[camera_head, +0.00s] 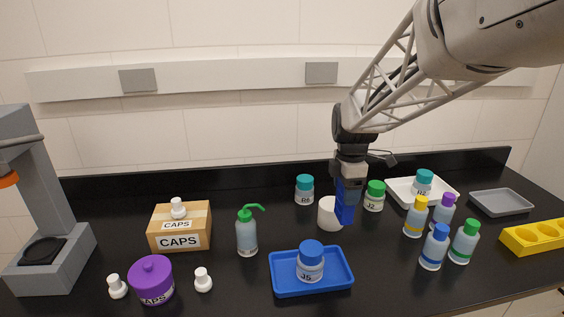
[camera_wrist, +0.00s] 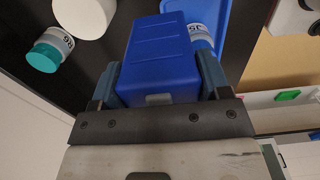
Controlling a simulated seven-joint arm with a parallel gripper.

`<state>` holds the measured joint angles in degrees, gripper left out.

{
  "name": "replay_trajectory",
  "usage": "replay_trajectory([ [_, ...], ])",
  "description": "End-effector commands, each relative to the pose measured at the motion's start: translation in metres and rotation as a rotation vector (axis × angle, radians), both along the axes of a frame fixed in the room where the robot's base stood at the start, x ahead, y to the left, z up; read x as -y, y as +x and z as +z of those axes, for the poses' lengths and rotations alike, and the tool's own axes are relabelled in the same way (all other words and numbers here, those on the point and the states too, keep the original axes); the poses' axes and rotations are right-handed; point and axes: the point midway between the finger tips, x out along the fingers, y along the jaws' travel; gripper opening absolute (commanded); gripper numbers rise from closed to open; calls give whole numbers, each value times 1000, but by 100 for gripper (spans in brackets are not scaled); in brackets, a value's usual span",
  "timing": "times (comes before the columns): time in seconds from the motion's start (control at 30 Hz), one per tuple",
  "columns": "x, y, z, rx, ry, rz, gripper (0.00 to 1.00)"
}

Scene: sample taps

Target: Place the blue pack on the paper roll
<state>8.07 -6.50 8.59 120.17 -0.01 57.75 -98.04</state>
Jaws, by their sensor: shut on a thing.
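My gripper (camera_head: 349,183) is shut on the blue pack (camera_head: 345,206), which hangs upright below it. In the wrist view the blue pack (camera_wrist: 160,52) fills the space between the two fingers of my gripper (camera_wrist: 160,82). The white paper roll (camera_head: 327,214) stands on the black bench, and the pack hides its right part in the head view. In the wrist view the paper roll (camera_wrist: 84,14) shows at the upper left, to the left of the pack and apart from it in the picture. The pack's height over the bench is hard to tell.
A green-capped jar (camera_head: 374,197) stands close right of the pack, and a teal-capped jar (camera_head: 305,190) behind left. A blue tray (camera_head: 285,287) with a blue-capped jar (camera_head: 310,264) is in front. Several bottles, including a yellow-capped one (camera_head: 415,218), stand to the right.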

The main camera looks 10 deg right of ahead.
Motion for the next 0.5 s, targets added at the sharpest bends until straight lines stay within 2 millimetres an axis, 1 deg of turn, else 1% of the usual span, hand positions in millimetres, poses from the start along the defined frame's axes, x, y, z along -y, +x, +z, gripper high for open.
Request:
replay_trajectory([
  [0.1,2,15,-1,0,0,0,41],
  [0.5,8,62,-6,0,0,0,41],
])
